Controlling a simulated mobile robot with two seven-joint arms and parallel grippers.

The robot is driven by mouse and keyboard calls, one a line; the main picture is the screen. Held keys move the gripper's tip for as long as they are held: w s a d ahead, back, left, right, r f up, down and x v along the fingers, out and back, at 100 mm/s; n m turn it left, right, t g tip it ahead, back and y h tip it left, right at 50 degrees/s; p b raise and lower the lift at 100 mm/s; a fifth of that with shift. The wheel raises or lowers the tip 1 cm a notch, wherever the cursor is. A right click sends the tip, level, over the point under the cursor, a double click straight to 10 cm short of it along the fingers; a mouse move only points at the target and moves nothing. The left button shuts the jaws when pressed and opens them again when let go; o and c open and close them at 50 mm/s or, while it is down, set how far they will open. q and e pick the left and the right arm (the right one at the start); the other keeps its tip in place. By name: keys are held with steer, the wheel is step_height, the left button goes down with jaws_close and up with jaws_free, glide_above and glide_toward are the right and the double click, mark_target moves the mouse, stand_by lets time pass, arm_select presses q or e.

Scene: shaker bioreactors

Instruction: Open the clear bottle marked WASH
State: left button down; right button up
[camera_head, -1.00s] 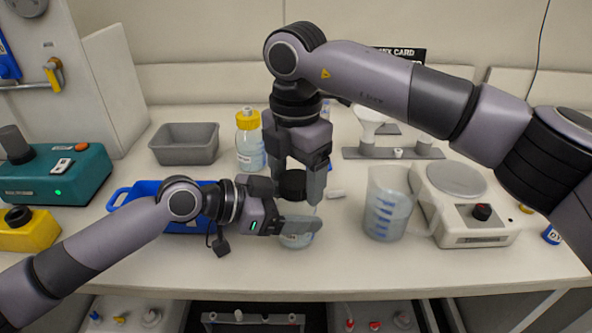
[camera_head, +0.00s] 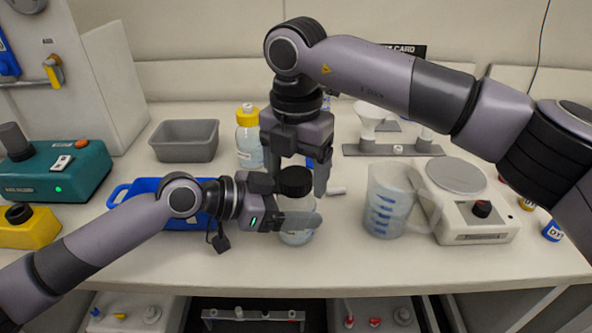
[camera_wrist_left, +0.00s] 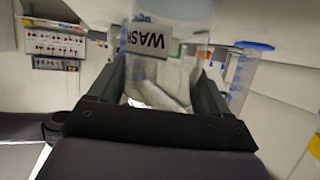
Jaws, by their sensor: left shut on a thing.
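The clear WASH bottle (camera_head: 296,238) stands upright on the bench with a black cap (camera_head: 295,182) at its top. Its label reads WASH in the left wrist view (camera_wrist_left: 150,40). My left gripper (camera_head: 300,221) is shut on the bottle's body from the left, and its fingers (camera_wrist_left: 158,92) flank the bottle in the wrist view. My right gripper (camera_head: 296,182) points down from above, with one finger on each side of the cap. A gap shows between the cap and the right-hand finger, so it looks open. Whether the cap is loosened cannot be seen.
A yellow-capped bottle (camera_head: 249,140) stands behind my grippers. A measuring jug (camera_head: 386,205) and a scale (camera_head: 476,229) stand to the right. A blue tray (camera_head: 122,193) lies partly under my left arm. A grey bin (camera_head: 186,143) is behind it. The front bench strip is clear.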

steer(key=shift+r, duration=2.25)
arm_select(q)
jaws_free()
